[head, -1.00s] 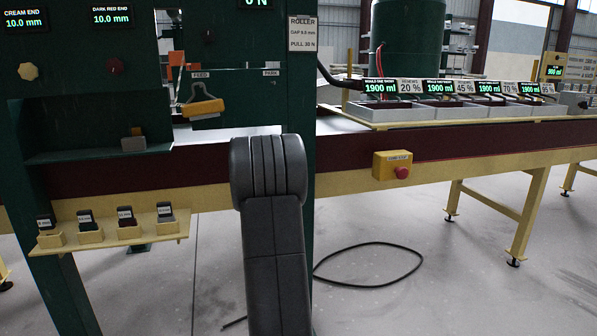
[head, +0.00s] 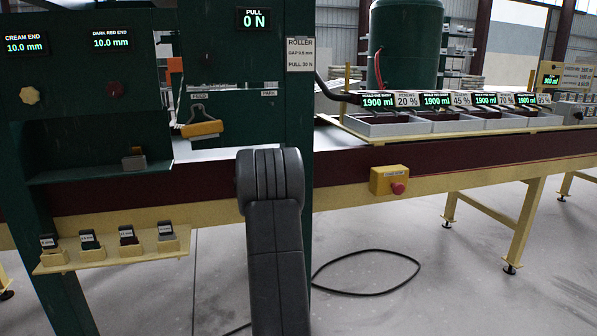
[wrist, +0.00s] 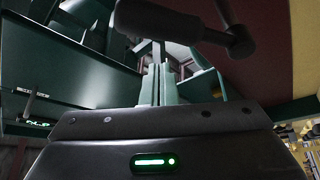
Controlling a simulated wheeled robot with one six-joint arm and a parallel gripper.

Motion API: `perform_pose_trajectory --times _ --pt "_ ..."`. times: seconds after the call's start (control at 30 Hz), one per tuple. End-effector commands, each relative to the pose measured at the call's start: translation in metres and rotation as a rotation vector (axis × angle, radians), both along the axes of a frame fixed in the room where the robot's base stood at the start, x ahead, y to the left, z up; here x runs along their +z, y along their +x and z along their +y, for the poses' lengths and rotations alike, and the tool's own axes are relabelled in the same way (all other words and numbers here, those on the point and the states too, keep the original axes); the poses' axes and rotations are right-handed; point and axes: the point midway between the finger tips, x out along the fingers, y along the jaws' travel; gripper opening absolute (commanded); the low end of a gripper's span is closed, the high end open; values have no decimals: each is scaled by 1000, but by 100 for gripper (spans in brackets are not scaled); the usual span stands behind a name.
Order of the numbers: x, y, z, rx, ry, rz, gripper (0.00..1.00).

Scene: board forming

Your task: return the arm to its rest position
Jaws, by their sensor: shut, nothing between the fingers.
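My arm shows in the head view as a dark grey link (head: 274,230) rising from the bottom edge to a rounded joint in front of the green machine (head: 250,80). My gripper is hidden in the head view. In the wrist view my gripper (wrist: 159,72) shows as two pale narrow fingers close together above the dark housing with a green light. The fingers are shut with nothing between them. The yellow roller handle (head: 201,129) hangs in the machine's opening, left of and above my arm's joint. I cannot tell the gripper's exact distance from the machine.
A cream shelf (head: 110,257) with several labelled blocks is at lower left. The conveyor (head: 470,155) runs right, with grey trays (head: 385,128) on it and a yellow stop-button box (head: 388,180) on its side. A black cable (head: 365,291) lies on the floor.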

Motion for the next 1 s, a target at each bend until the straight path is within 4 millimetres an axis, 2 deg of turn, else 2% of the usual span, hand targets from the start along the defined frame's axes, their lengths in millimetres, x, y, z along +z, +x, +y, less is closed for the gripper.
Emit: perform_pose_trajectory --times 0.03,0.37,1.0 --pt "6 -1 2 1 -30 -7 0" --pt "12 -5 18 1 -228 -64 0" --pt "13 -13 43 1 -603 -171 0"
